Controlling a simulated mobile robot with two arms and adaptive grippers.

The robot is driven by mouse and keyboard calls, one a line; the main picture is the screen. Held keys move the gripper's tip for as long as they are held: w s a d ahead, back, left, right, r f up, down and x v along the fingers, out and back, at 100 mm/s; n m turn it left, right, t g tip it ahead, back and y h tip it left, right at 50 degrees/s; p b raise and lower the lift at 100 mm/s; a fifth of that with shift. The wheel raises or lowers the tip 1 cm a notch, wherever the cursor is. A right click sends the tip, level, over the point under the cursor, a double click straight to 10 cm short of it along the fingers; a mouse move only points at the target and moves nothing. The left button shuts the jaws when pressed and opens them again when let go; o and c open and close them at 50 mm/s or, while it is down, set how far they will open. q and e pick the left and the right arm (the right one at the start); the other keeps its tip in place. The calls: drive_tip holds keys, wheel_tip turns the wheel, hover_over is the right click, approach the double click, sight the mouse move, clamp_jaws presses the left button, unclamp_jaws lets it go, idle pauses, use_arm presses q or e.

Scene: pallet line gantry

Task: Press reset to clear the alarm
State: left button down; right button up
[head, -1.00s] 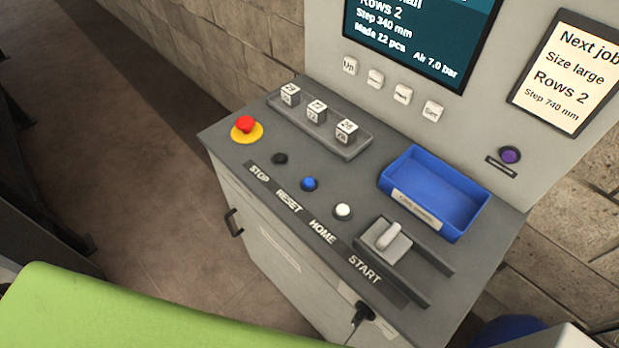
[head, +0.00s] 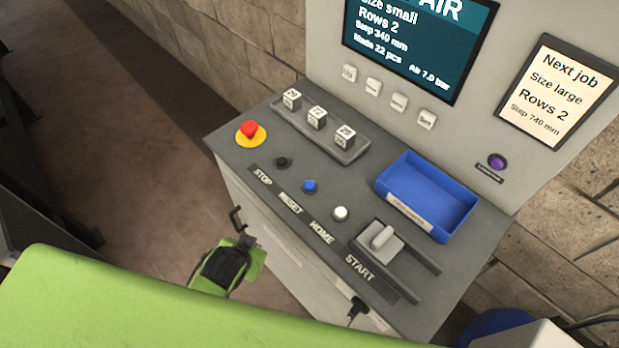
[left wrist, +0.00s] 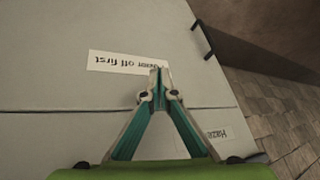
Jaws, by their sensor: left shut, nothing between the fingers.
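The control desk has a row of buttons: a black one (head: 282,162), a blue one (head: 310,186) and a white one (head: 341,213). A label strip (head: 290,203) in front reads STOP, RESET, HOME, START; RESET lines up with the blue button. The screen (head: 415,45) shows a cut-off heading ending in "AIR" and Air 7.0 bar. My left gripper's body shows low before the cabinet in the head view, below the desk top, its fingertips not clear. In the left wrist view the left gripper (left wrist: 158,75) is shut and empty, facing the cabinet front. My right gripper is not in view.
A red mushroom button (head: 249,129) sits at the desk's left corner. A black handle (head: 237,218) juts from the cabinet front.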

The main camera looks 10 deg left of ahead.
use_arm(q)
wheel_tip(320, 180, up, 13)
drive_tip(key=w+t+p, duration=0.1)
drive_tip(key=w+t, duration=0.1)
drive_tip(key=w+d+r+t+h, duration=0.1)
drive_tip(key=w+d+r+t, duration=0.1)
drive_tip(key=w+r+t, duration=0.65)
drive_tip(key=w+d+r+t, duration=0.1)
drive_tip(key=w+r, duration=0.5)
drive_tip(key=r, duration=0.7)
drive_tip(key=d+r+m+t+h, duration=0.3)
drive_tip(key=d+r+m+h, duration=0.3)
drive_tip(key=d+r+h, duration=0.4)
drive_tip(key=s+d+r+m+g+h, duration=0.3)
drive_tip(key=s+d+m+g+h, duration=0.35)
drive_tip(key=d+m+g, duration=0.35)
wheel_tip(320, 180, down, 6)
drive_tip(key=s+m+g, duration=0.1)
drive_tip(key=m+g, duration=0.3)
drive_tip(key=w+a+f+n+g+y, duration=0.1)
drive_tip(key=w+a+f+y, duration=0.2)
drive_tip(key=a+f+y, duration=0.6)
wheel_tip(320, 180, down, 4)
drive_tip(key=a, duration=0.3)
drive_tip(key=shift+w+g+p, duration=0.25)
drive_tip(key=shift+g+p, duration=0.05)
drive_tip(key=shift+g, duration=0.05)
